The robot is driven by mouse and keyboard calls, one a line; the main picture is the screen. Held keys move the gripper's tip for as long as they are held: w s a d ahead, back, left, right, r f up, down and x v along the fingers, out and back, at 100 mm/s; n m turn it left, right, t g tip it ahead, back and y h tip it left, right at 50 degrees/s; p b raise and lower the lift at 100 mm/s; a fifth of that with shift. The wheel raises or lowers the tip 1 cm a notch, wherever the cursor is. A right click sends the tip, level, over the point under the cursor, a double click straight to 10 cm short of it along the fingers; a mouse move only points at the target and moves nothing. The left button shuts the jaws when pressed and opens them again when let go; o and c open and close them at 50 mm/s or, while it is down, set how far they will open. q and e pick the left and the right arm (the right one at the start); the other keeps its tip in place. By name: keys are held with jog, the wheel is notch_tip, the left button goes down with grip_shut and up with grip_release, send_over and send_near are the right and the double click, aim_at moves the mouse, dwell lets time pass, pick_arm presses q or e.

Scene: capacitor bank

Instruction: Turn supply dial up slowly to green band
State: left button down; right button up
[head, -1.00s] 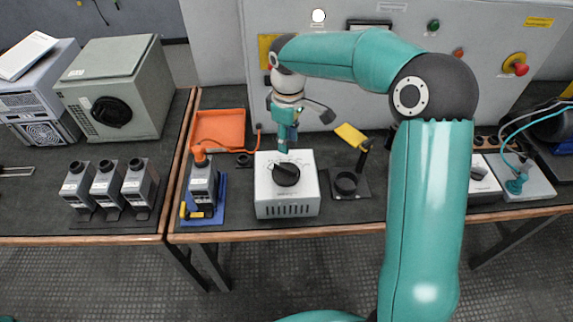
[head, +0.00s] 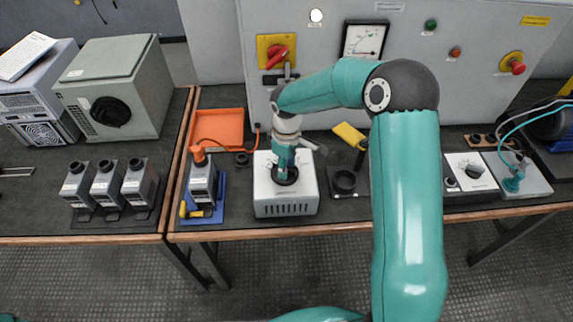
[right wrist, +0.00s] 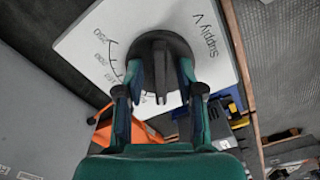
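The supply dial is a black round knob (head: 285,176) with a raised grip bar, on top of a light grey box (head: 287,209) on the bench. The right wrist view shows the knob (right wrist: 160,62) beside "Supply V" and printed numbers. My right gripper (right wrist: 158,72) is over the dial, its open fingers on either side of the grip bar, with gaps visible. In the head view my right gripper (head: 286,174) hides part of the knob. A panel meter (head: 365,40) with a white face is on the cabinet; its needle reading and any green band are too small to tell. My left gripper is not in view.
An orange tray (head: 217,126) and a grey device on a blue base (head: 203,184) stand left of the box. A black ring holder (head: 345,182) and a yellow-topped tool (head: 349,134) are to its right. The cabinet (head: 460,90) rises behind.

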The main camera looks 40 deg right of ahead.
grip_shut()
jog(key=shift+f+m+b, duration=0.1)
jog(key=shift+m+b, duration=1.25)
jog(key=shift+m, duration=0.15)
jog(key=shift+a+m+b, duration=0.15)
jog(key=shift+m+b, duration=0.6)
jog(key=shift+m, duration=0.75)
jog(key=shift+o, duration=0.6)
grip_release()
